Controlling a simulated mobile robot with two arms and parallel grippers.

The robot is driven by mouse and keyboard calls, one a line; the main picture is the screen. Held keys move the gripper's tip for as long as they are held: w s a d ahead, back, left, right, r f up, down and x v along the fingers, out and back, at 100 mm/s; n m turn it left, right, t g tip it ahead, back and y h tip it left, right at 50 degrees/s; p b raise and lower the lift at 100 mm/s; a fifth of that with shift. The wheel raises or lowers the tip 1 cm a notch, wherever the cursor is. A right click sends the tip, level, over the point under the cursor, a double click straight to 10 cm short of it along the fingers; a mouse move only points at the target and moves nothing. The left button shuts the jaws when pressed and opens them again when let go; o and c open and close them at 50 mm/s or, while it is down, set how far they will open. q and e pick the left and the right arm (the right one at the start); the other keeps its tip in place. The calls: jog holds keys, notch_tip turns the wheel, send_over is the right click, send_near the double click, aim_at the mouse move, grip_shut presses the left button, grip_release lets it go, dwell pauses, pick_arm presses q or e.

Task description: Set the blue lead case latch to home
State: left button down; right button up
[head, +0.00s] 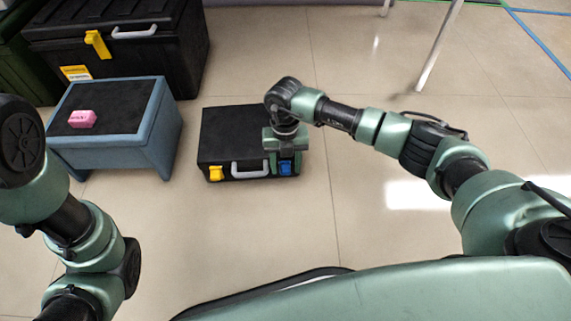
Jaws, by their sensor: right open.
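A black case (232,130) lies on the floor in the middle of the view. Its front side carries a yellow latch (216,173) at the left, a grey handle (250,170) in the middle and a blue latch (286,169) at the right. My right gripper (285,160) is open and points down at the blue latch, with its fingers around or just in front of it. I cannot tell whether they touch it. The gripper hides part of the latch and the case's right end, so the latch's setting is unclear. My left gripper is out of view.
A blue-grey stool (155,127) with a dark top holds a pink block (82,119) to the left. A large black chest (165,50) with a yellow latch (98,43) stands behind it. The tiled floor in front and to the right is mostly clear.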

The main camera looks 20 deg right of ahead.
aim_at(285, 166)
jog(key=r+p, duration=0.1)
jog(key=r, duration=0.1)
jog(key=r+p, duration=0.2)
jog(key=r, duration=0.1)
jog(key=w+r+p, duration=0.1)
jog(key=r+p, duration=0.1)
jog(key=shift+d+r, duration=0.1)
jog(key=shift+r, duration=0.3)
jog(key=shift+f, duration=0.1)
